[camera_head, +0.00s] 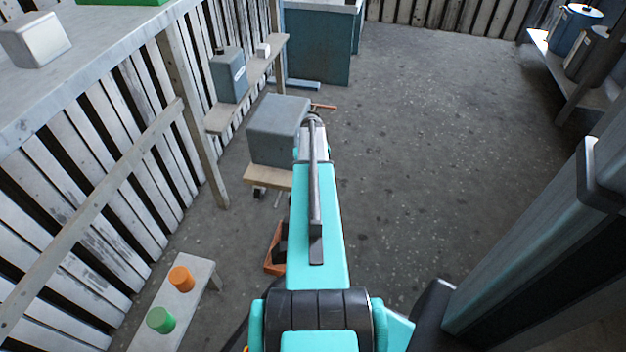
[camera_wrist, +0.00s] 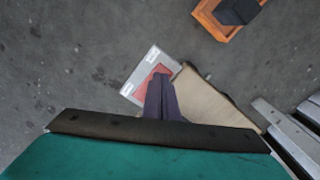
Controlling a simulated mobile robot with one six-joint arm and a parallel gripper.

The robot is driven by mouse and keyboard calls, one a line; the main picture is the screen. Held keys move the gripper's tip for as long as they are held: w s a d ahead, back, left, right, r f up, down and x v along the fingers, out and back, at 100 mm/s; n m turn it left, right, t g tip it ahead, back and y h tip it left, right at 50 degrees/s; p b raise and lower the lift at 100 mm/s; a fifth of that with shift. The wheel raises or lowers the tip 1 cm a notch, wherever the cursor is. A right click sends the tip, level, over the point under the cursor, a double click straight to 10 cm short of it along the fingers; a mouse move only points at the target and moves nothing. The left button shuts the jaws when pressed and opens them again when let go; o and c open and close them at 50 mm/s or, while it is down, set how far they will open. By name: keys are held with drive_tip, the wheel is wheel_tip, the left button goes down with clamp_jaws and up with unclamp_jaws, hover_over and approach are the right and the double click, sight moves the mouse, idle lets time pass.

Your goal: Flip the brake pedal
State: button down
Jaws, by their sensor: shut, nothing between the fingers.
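In the wrist view a red pad (camera_wrist: 153,74) lies on a pale grey plate (camera_wrist: 140,74) with two small white labels. I take the red pad to be the brake pedal; its tilt cannot be told. My gripper (camera_wrist: 159,80) is shut and empty. Its dark fingers reach over the red pad and cover part of it; whether they touch it cannot be told. The plate adjoins a tan board (camera_wrist: 215,103). In the head view my arm hides the gripper's fingers and the pedal.
In the head view a grey box (camera_head: 277,130) sits on a wooden base (camera_head: 268,176) with casters. An orange tray (camera_head: 272,266) holding a dark block lies nearby, also in the wrist view (camera_wrist: 222,32). A bench (camera_head: 196,308) carries orange and green cylinders. Floor right of my arm is clear.

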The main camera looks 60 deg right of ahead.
drive_tip(key=shift+f, duration=0.75)
idle(0.8)
drive_tip(key=shift+r+p, duration=2.6)
drive_tip(key=shift+r, duration=0.95)
drive_tip(key=shift+w, duration=0.1)
